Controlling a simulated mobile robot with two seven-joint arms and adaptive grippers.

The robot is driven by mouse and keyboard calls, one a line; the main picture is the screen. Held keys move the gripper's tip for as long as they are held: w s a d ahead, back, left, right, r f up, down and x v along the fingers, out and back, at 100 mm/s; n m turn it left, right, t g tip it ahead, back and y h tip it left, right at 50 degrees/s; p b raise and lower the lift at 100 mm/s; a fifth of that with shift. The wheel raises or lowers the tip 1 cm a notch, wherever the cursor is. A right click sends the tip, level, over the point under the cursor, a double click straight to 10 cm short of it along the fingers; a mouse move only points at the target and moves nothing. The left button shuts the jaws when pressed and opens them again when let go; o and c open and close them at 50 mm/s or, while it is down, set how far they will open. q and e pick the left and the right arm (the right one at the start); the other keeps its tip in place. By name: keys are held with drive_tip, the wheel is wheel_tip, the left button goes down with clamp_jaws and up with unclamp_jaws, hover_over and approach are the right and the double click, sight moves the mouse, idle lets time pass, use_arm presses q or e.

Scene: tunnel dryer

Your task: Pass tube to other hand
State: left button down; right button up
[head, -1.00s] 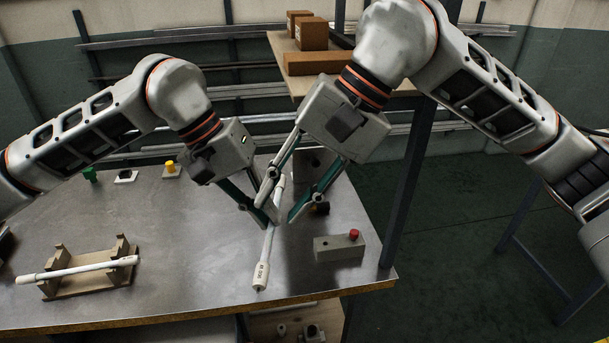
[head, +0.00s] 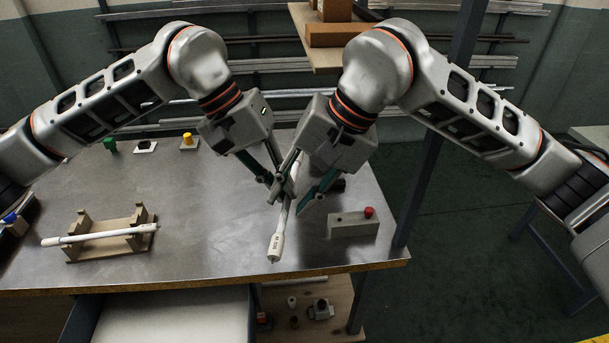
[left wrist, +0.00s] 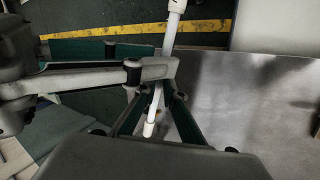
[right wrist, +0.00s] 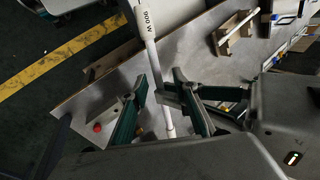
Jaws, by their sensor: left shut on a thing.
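A white tube (head: 279,232) with dark lettering near its lower end hangs steeply tilted above the table. My left gripper (head: 274,183) is shut on it along its upper part. My right gripper (head: 288,202) is open, close beside the left one, with its fingers on either side of the tube. In the right wrist view the tube (right wrist: 150,45) runs down between the spread fingers, apart from the left-hand one. In the left wrist view a right-gripper finger crosses in front of the tube (left wrist: 172,30) and partly hides the left grip.
A second white tube (head: 100,235) lies across a wooden cradle (head: 98,254) at the left. A grey box with a red button (head: 369,212) stands right of the grippers. Small green (head: 110,144) and yellow (head: 187,138) pieces stand at the back. A dark post (head: 425,170) rises at the table's right edge.

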drive_tip(key=shift+x, duration=0.85)
clamp_jaws()
use_arm(q)
drive_tip(key=c, duration=2)
unclamp_jaws()
drive_tip(key=shift+c, duration=0.2)
drive_tip(key=v, duration=1.2)
